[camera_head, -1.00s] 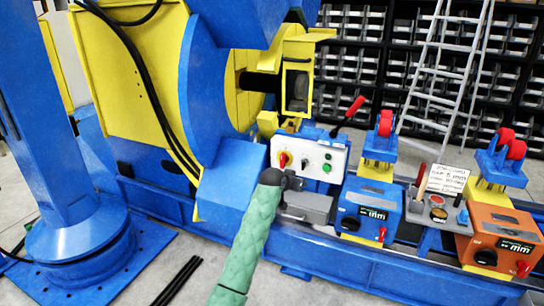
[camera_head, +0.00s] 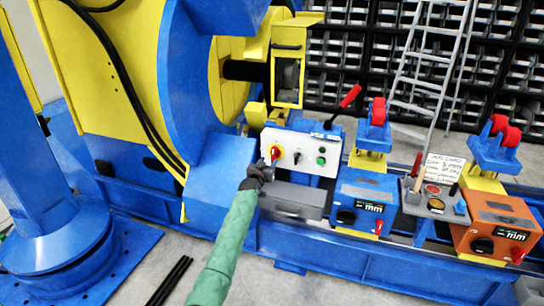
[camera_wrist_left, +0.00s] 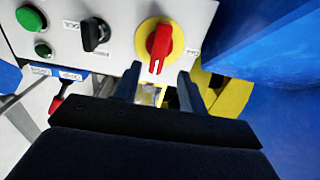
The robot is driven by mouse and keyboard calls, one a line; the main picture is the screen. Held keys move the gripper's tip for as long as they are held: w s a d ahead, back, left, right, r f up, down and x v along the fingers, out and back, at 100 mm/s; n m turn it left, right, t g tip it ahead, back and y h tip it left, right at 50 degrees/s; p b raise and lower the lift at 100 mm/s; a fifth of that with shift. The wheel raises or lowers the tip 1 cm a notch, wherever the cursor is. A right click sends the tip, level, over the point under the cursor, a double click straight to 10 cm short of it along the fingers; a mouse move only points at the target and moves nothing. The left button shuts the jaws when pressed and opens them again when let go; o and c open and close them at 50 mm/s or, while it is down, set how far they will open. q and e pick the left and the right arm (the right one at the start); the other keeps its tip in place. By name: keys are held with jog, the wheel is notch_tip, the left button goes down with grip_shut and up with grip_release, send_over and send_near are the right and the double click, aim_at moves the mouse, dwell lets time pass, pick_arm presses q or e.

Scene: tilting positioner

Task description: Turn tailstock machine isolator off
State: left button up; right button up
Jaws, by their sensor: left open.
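The isolator (camera_head: 274,152) is a red rotary handle on a yellow plate at the left of a white control panel (camera_head: 301,154). In the left wrist view the red handle (camera_wrist_left: 159,47) stands roughly upright, slightly tilted, with a white mark at its lower end. My left gripper (camera_head: 272,163) is just below and in front of it in the head view. The left wrist view shows its two fingers (camera_wrist_left: 158,86) apart and empty, close to the handle but not around it. My right gripper is not in view.
The panel also carries a black selector (camera_wrist_left: 95,34) and green buttons (camera_wrist_left: 31,19). A grey box (camera_head: 296,198) sits below the panel, and a red-handled lever (camera_head: 349,97) rises behind it. Blue (camera_head: 366,199) and orange (camera_head: 495,229) roller units stand to the right.

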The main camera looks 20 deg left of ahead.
aim_at(273, 155)
pick_arm(q)
jog(key=w, duration=0.4)
jog(key=shift+w+d+r, duration=0.15)
jog(key=shift+d, duration=0.05)
jog(key=shift+w, duration=1)
grip_shut()
